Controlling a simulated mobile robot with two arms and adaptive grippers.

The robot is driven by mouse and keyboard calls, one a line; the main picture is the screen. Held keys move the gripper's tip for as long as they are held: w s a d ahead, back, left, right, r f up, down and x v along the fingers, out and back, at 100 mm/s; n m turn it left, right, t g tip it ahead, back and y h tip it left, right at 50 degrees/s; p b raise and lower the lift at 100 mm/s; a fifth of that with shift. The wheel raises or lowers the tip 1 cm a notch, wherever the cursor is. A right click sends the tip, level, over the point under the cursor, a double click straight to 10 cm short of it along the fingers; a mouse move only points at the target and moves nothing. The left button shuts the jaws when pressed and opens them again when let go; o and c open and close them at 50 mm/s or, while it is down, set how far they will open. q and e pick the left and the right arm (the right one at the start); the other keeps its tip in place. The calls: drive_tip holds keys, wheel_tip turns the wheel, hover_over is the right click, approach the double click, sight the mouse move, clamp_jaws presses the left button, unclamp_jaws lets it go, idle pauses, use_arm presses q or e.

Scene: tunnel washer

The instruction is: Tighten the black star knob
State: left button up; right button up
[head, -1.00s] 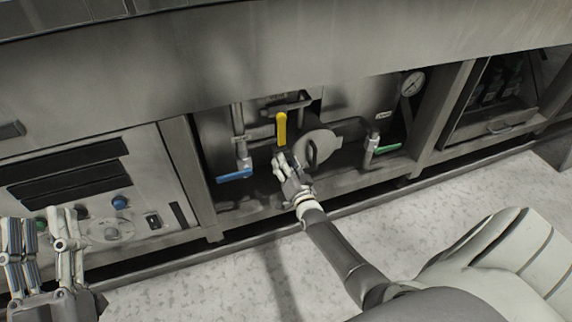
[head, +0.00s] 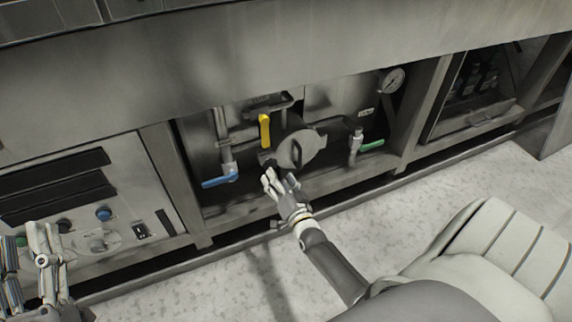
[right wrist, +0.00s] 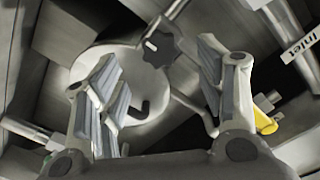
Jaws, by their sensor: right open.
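The black star knob (right wrist: 161,46) shows in the right wrist view on a metal rod, in front of a round grey cover (right wrist: 110,80). In the head view the knob (head: 266,158) is a small dark shape below the yellow lever (head: 265,131). My right gripper (head: 280,181) is open and empty, just below and in front of the knob. In the right wrist view the knob lies between the directions of my two right fingers (right wrist: 160,75), towards the top and apart from them. My left gripper (head: 24,245) is at the lower left, fingers apart, with nothing seen in it.
A blue lever (head: 220,182) is left of the knob and a green lever (head: 372,145) right of it. A gauge (head: 392,81) is at upper right. The frame's lower beam runs below the bay. A control panel (head: 90,205) is at the left. The floor in front is clear.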

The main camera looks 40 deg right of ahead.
drive_tip(key=v, duration=0.5)
drive_tip(key=shift+s, duration=0.4)
